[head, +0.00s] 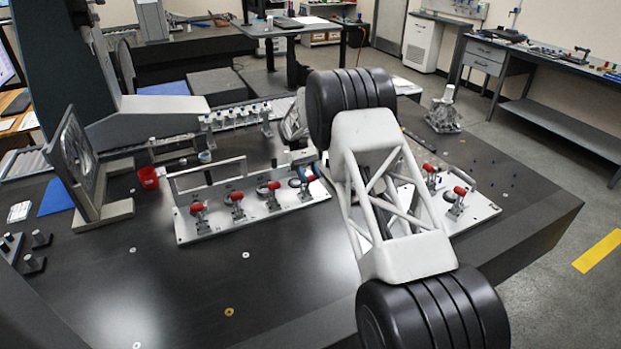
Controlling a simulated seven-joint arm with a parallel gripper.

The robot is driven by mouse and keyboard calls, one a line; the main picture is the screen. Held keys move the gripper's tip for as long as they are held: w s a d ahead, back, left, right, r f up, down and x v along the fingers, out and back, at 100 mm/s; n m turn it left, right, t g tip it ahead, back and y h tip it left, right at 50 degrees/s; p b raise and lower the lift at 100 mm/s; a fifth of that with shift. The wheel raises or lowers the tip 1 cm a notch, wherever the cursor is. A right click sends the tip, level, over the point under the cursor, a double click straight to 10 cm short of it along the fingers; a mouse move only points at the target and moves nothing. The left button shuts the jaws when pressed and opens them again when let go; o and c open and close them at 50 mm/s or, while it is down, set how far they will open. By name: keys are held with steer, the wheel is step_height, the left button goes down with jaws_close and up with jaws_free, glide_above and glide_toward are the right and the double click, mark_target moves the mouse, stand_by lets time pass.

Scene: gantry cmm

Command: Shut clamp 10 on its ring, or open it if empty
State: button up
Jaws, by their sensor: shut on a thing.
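A light metal fixture plate (240,225) on the dark table carries a row of red-handled toggle clamps, among them a left one (198,208), a second (237,198) and a third (273,188). Their number labels are too small to read, so I cannot tell which is clamp 10. My gripper (306,170) is partly hidden behind my arm, low over the plate at a further red-handled clamp (309,179). It appears shut on that clamp's handle, though the fingertips are not clear. Part of a ring (294,183) shows beside it. My arm hides the plate's middle.
More red-handled clamps (460,191) stand on the plate right of my arm. A framed mirror-like panel (78,150) and a red cup (149,177) stand at left. A rack of small parts (235,117) stands behind. The table front (200,290) is mostly clear.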

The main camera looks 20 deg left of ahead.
stand_by(0.4)
steer(key=o, duration=1.3)
steer(key=shift+r, duration=0.15)
steer(key=shift+r, duration=1.5)
steer(key=shift+s+d+r, duration=0.1)
steer(key=shift+s+r, duration=0.05)
steer(key=shift+s, duration=0.05)
steer(key=shift+s+d+r, duration=0.25)
steer(key=shift+s+d, duration=1.1)
steer(key=shift+s, duration=0.85)
steer(key=shift+s+d+r, duration=0.2)
steer(key=shift+s+d, duration=1.1)
steer(key=shift+s, duration=0.9)
steer(key=shift+s+d+r, duration=0.25)
steer(key=shift+s+d, duration=1.1)
steer(key=shift+s, duration=0.85)
